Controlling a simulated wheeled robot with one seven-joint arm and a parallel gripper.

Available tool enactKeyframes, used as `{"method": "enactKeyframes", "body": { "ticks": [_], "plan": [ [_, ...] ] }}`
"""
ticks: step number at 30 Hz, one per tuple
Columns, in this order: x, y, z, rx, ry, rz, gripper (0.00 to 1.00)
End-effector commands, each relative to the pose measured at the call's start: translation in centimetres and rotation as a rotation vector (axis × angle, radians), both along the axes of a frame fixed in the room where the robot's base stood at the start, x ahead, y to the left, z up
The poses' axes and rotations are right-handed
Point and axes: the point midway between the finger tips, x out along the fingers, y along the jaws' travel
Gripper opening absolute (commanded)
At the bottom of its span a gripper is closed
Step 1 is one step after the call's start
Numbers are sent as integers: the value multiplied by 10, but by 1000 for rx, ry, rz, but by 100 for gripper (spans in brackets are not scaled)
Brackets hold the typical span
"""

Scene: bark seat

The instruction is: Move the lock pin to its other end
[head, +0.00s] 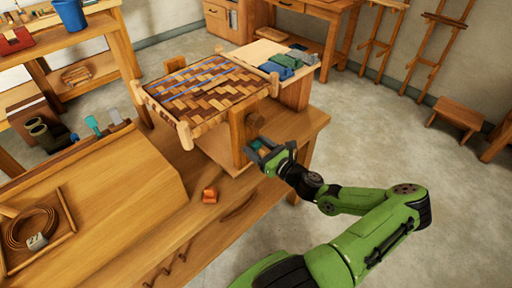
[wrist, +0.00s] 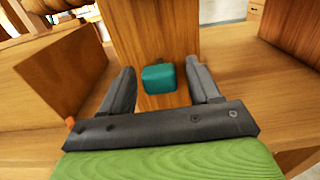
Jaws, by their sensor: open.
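A teal block (wrist: 159,78), which looks like the head of the lock pin, sits against the front of an upright wooden post (wrist: 150,25). My gripper (wrist: 162,88) is open, with one finger on each side of the teal block. I cannot tell whether the fingers touch it. In the head view my gripper (head: 258,155) is at the front of the post (head: 238,132) under the woven seat (head: 205,85). A small dark part shows just above and behind the block; the pin's slot and its ends are hidden.
The woven seat frame stands on the workbench (head: 310,122). A tray with a coiled strip (head: 35,228) is at lower left. Folded cloths (head: 285,66) lie behind the seat.

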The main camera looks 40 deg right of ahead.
Motion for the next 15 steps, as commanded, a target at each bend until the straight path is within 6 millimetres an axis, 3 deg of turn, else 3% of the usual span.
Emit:
{"method": "enactKeyframes", "body": {
  "ticks": [10,15],
  "plan": [
    [8,0,0,0,1,0,60],
    [8,0,0,0,1,0,34]
  ]
}}
